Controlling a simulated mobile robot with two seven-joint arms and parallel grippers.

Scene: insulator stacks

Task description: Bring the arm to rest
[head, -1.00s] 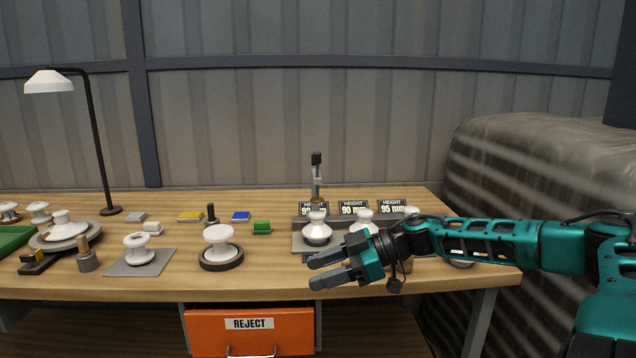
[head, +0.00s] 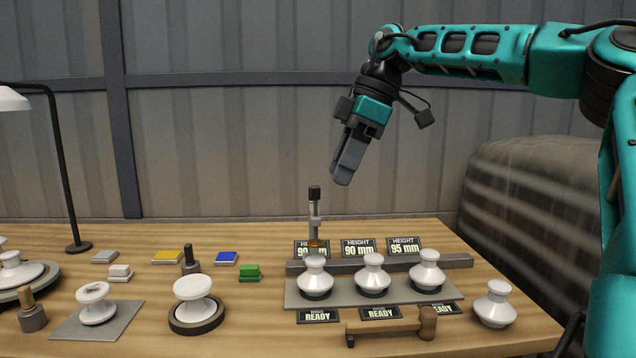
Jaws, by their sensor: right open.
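My right gripper (head: 342,178) hangs in the air above the back of the table, pointing down and a little left. Its fingers are open and nothing shows between them; seen from the side, they overlap. It is above the height gauge (head: 314,220) and clear of it. My right arm comes in from the upper right, raised over the table. My left gripper is not in view.
White insulators stand on a grey plate (head: 390,296) at the right, with one more insulator (head: 494,304) beside it. A wooden mallet (head: 390,326) lies in front. Others stand at the left near a lamp (head: 68,180). A wrapped bulk (head: 540,230) is right of the table.

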